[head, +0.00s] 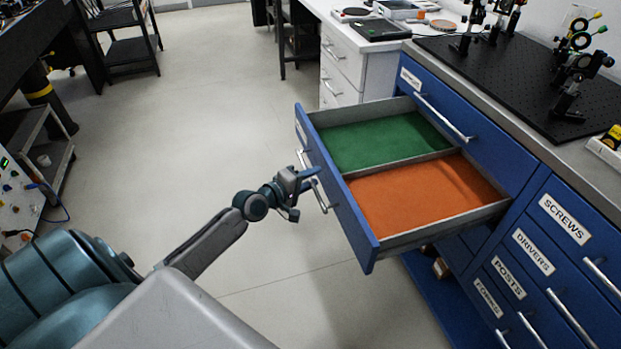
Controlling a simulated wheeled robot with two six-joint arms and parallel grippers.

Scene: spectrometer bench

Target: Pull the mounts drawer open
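A blue drawer (352,215) stands pulled far out of the bench cabinet. Its label is seen too obliquely to read, so I cannot confirm that it is the mounts drawer. Inside are a green-lined compartment (385,142) and an orange-lined compartment (420,195), both empty. Its metal handle (320,196) is on the front face. My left gripper (307,186) is at this handle, with one finger reaching across it. Whether the fingers are closed on the bar is not clear. My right gripper is not in view.
Shut blue drawers labelled SCREWS (566,219), DRIVERS (534,252) and POSTS (509,278) are at the right. A shut drawer (480,120) is above the open one. The black optics board (530,85) carries several mounts. Floor (215,130) left of the drawer is clear.

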